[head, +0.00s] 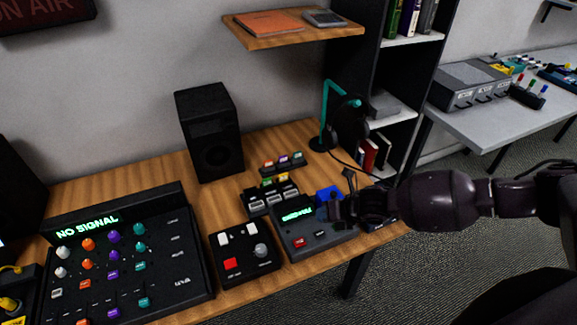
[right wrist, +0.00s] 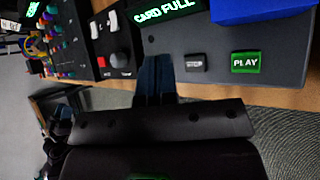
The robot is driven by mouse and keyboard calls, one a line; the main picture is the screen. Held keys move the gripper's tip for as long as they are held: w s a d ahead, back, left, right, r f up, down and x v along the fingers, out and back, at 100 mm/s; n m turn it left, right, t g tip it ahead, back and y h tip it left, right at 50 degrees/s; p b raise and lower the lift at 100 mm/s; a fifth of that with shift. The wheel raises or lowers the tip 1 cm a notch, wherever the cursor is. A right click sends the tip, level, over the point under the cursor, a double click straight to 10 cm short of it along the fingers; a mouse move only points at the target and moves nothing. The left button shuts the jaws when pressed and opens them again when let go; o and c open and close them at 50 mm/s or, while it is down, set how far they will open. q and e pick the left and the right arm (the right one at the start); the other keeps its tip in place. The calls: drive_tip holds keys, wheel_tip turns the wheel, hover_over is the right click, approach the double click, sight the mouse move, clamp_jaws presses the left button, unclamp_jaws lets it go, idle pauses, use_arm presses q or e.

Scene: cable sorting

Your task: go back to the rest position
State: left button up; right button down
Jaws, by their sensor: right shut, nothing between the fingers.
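My right gripper (head: 338,210) reaches in from the right over the desk's right end. It is beside the grey recorder box (head: 287,227) with a green lit display and a red button. In the right wrist view its fingers (right wrist: 156,70) are together and empty, at the near edge of the recorder (right wrist: 225,40). The display there reads "CARD FULL", and a green PLAY button (right wrist: 246,62) is lit. A blue block (head: 327,192) sits at the recorder's back right and also shows in the right wrist view (right wrist: 265,10). My left gripper is not in view.
A mixer (head: 130,250) showing "NO SIGNAL" and a small control box (head: 243,253) stand left of the recorder. Behind are a speaker (head: 210,130), a headphone stand (head: 326,115) and a black shelf unit (head: 410,70). Open carpet (head: 420,275) lies right of the desk.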

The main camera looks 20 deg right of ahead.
drive_tip(key=m, duration=0.3)
drive_tip(key=a+r+m+t+y, duration=0.1)
drive_tip(key=a+r+m+t, duration=0.25)
drive_tip(key=a+m, duration=0.4)
drive_tip(key=a+r+m+t+y, duration=0.15)
drive_tip(key=a+r+m, duration=0.3)
drive_tip(key=m, duration=0.55)
drive_tip(key=s+d+f+m+h, duration=0.4)
drive_tip(key=s+d+f+m, duration=0.1)
drive_tip(key=s, duration=0.4)
drive_tip(key=s+d+f+m+h, duration=0.4)
drive_tip(key=s+d+f+m, duration=0.2)
drive_tip(key=s+d+m, duration=0.2)
drive_tip(key=shift+s+d+h, duration=0.2)
drive_tip(key=shift+s+h, duration=0.15)
drive_tip(key=shift+s, duration=0.85)
